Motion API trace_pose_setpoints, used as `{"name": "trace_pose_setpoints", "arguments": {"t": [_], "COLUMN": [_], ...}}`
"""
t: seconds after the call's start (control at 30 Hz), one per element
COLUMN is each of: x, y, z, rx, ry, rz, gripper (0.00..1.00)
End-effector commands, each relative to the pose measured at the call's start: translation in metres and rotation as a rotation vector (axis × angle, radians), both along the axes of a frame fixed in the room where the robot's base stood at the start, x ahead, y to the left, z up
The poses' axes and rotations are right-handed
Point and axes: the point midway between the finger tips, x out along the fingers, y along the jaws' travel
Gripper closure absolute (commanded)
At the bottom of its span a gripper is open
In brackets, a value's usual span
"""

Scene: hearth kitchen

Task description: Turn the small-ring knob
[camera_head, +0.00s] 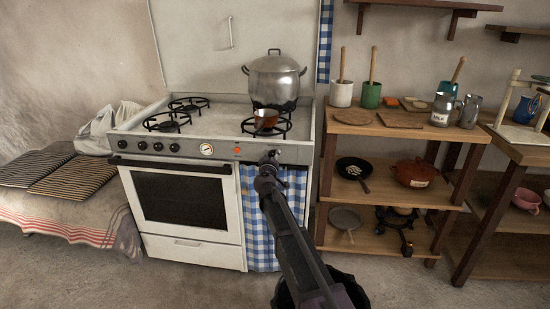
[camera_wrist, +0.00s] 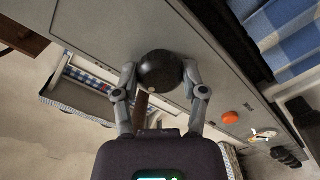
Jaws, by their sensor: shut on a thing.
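The white stove (camera_head: 182,245) has a front panel with several black knobs, a dial gauge (camera_head: 206,149) and an orange light (camera_head: 237,150). My gripper (camera_head: 270,157) is at the right end of this panel, right of the orange light. In the wrist view, my gripper (camera_wrist: 162,78) has one finger on each side of a round black knob (camera_wrist: 158,70) and is shut on it. The orange light (camera_wrist: 230,117) and gauge (camera_wrist: 264,133) also show there. In the head view, my gripper and arm partly hide the held knob. No ring label is readable.
A large lidded pot (camera_head: 274,80) stands on the back right burner. The left burners are bare. A blue checked cloth (camera_head: 258,215) hangs below the panel. A wooden shelf (camera_head: 390,214) stands close on the right.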

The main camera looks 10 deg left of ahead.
Motion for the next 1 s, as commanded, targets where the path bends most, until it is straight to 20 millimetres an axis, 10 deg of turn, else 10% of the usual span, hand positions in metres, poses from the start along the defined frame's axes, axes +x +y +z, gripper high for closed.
{"name": "trace_pose_setpoints", "arguments": {"t": [0.13, 0.17, 0.27, 1.0], "x": [0.002, 0.002, 0.002, -0.021], "y": [0.0, 0.0, 0.0, 0.0], "z": [0.0, 0.0, 0.0, 0.0], "rx": [0.002, 0.002, 0.001, 0.0], "ry": [0.001, 0.001, 0.001, 0.0], "rz": [-0.001, -0.001, -0.001, 0.001], "gripper": [0.93, 0.39, 0.11, 0.11]}}
